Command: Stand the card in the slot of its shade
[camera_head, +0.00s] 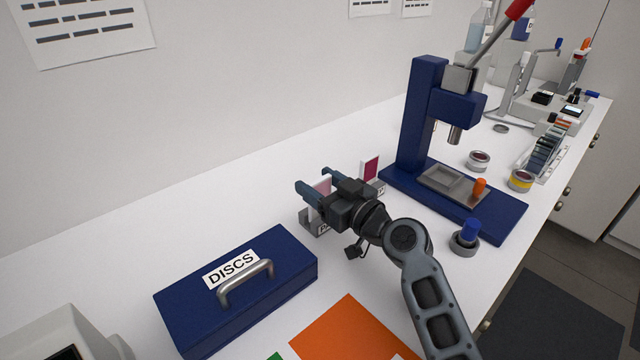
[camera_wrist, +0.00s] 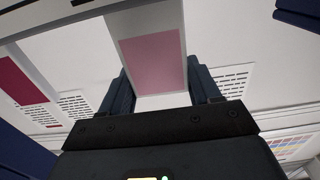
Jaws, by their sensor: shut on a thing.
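My gripper (camera_head: 318,181) is shut on a white card with a pale pink patch (camera_head: 322,188). In the wrist view the pink card (camera_wrist: 152,62) stands between the two fingers. A small grey block with a partly hidden label (camera_head: 312,224) sits just below the gripper; my gripper hides much of it. I cannot tell whether the card's lower edge is in a slot there. A second card, dark magenta (camera_head: 370,169), stands upright behind and right of my gripper, in another labelled holder (camera_head: 379,188). It also shows at the left of the wrist view (camera_wrist: 20,82).
A blue press (camera_head: 425,125) with a red-tipped lever stands right of the cards. A blue DISCS box (camera_head: 240,295) lies in front to the left. An orange sheet (camera_head: 350,335) lies at the front. A ring with a blue-topped piece (camera_head: 467,240) stands near the edge.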

